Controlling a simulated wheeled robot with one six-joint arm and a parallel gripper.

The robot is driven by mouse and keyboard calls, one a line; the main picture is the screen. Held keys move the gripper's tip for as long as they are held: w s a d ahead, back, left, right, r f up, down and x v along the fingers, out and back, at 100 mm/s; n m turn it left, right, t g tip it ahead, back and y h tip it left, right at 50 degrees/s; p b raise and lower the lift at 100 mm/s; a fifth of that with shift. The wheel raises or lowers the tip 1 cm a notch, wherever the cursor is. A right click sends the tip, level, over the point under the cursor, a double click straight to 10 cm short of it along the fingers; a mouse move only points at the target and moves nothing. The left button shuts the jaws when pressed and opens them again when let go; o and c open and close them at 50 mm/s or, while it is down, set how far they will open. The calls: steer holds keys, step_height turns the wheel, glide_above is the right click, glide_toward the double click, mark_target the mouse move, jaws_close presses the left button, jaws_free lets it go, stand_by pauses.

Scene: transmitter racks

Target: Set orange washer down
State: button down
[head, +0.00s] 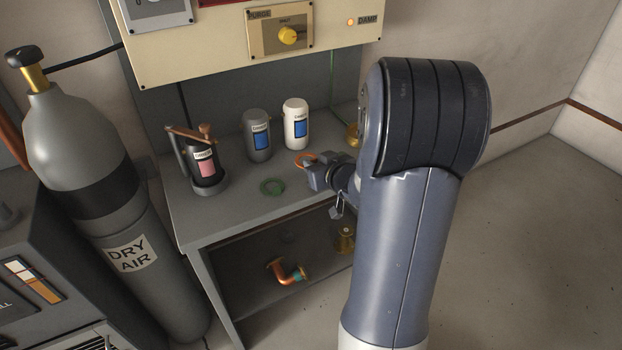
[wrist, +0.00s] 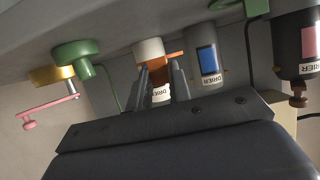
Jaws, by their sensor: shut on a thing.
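The orange washer (head: 304,158) shows in the head view at the tip of my gripper (head: 312,168), over the bench top. In the wrist view, my gripper's two fingers (wrist: 162,80) are close together, and part of the orange washer (wrist: 175,58) shows at their tips. My gripper is shut on it. The rest of the washer is hidden by the fingers. I cannot tell whether the washer touches the bench.
A copper elbow pipe (head: 285,270) is on the lower shelf. A cream panel (head: 210,55) overhangs the back.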

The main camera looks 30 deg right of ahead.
steer(key=shift+f+b, duration=0.6)
steer(key=shift+f, duration=1.45)
steer(key=c, duration=1.3)
jaws_free()
steer(key=shift+f, duration=0.15)
steer(key=shift+r, duration=0.25)
steer(key=p+v, duration=0.2)
steer(key=v, duration=1)
